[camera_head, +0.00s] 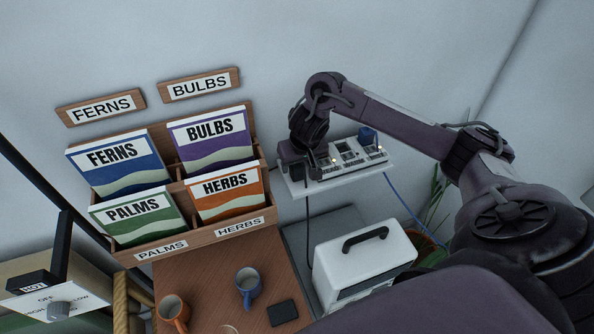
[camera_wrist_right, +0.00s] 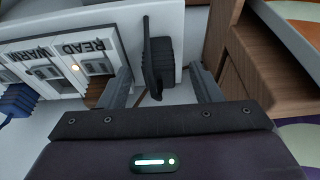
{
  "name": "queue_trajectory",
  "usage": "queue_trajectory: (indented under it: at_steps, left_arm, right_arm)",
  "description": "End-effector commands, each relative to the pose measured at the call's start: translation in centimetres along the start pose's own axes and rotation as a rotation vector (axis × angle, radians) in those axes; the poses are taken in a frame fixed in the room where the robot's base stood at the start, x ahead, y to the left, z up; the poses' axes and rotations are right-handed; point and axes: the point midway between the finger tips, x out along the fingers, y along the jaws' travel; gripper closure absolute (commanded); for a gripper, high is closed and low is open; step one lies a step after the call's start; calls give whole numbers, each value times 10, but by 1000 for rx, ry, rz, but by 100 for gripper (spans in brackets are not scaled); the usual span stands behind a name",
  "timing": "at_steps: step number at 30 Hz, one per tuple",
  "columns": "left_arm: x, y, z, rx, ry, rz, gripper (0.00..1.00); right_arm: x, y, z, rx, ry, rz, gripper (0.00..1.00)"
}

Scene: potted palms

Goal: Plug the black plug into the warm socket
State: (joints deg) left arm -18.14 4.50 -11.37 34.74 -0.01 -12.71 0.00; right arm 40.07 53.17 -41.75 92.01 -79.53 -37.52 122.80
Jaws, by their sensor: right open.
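The black plug (camera_wrist_right: 160,65) shows in the right wrist view, on the white shelf beside the socket panel. My right gripper (camera_wrist_right: 160,92) is open, with one finger on each side of the plug; I cannot tell whether they touch it. The warm socket (camera_wrist_right: 47,72) is on the panel, under an upside-down label that reads WARM, beside the READ socket (camera_wrist_right: 97,67). In the head view my right gripper (camera_head: 318,163) is at the left end of the socket panel (camera_head: 347,155), and the plug is hard to make out there. My left gripper is out of view.
A blue plug (camera_head: 367,135) stands at the panel's far end; it also shows in the wrist view (camera_wrist_right: 18,100). A white box (camera_head: 362,265) with a black handle stands below the shelf (camera_head: 325,183). A wooden seed-packet rack (camera_head: 190,232) is close on the left.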

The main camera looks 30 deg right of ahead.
Motion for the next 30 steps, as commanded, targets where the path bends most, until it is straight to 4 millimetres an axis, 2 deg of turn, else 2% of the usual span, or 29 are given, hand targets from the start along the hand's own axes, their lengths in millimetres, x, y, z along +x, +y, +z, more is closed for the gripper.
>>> queue_trajectory:
  at_steps: [4,11,14,25,30]
  left_arm:
    - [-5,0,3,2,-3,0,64]
    - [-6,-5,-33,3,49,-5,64]
    - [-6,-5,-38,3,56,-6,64]
    - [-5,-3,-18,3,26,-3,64]
    - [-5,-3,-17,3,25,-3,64]
  right_arm:
    - [19,2,-1,2,-2,1,42]
    - [28,2,-1,-1,1,1,42]
    - [28,2,-1,-1,1,1,42]
    - [27,2,-1,-1,1,1,90]
    - [27,2,-1,-1,2,1,90]
